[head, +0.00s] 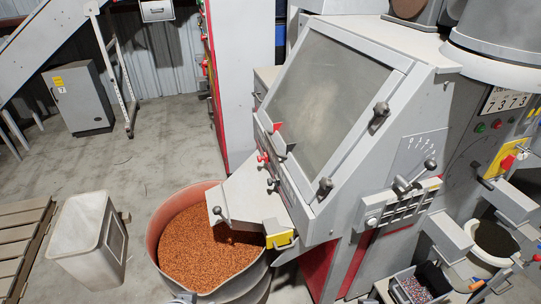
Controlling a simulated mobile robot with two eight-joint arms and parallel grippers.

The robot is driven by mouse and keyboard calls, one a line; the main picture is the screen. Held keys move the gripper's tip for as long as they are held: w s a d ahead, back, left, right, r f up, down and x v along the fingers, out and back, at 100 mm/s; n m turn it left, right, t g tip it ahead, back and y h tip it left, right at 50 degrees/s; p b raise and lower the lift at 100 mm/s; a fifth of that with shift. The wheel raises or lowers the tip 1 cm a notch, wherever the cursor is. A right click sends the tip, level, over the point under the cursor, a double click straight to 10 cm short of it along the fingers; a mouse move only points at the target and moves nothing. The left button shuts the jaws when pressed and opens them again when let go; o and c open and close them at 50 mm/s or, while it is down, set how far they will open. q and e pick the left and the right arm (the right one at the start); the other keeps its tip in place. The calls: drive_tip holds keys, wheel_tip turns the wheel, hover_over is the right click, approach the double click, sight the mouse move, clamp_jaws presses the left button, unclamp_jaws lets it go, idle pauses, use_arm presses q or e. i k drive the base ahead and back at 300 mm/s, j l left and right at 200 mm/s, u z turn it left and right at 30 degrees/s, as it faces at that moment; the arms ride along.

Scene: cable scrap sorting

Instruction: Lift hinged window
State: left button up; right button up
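The hinged window (326,105) is a cloudy pane in a grey frame on the slanted front of the large grey machine. It lies flat against the machine and looks closed. Dark round knobs (380,110) sit along its right edge, with another lower down (325,186). A small lever with a red tip (277,129) sits at its lower left edge. What lies behind the pane is too hazy to make out. Neither of my grippers is clearly in view; a small grey piece at the bottom edge cannot be identified.
A round bin of copper-coloured granules (160,235) stands below the machine's chute (245,195). A pale open bin (75,240) and slatted pallet (22,235) are at left. A control panel (400,205) is right of the window.

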sight(326, 94)
drive_tip(key=k+z, duration=0.35)
drive_tip(key=k+l+z, duration=0.3)
drive_tip(key=j+z, duration=0.3)
drive_tip(key=z, duration=0.15)
drive_tip(key=j+z, duration=0.25)
drive_tip(key=z, duration=0.25)
drive_tip(key=k+j, duration=0.1)
drive_tip(key=j, duration=0.7)
drive_tip(key=k+j, duration=0.1)
drive_tip(key=j, duration=0.75)
drive_tip(key=k+j, duration=0.1)
drive_tip(key=j, duration=1.5)
drive_tip(key=k+j, duration=0.15)
drive_tip(key=j, duration=0.65)
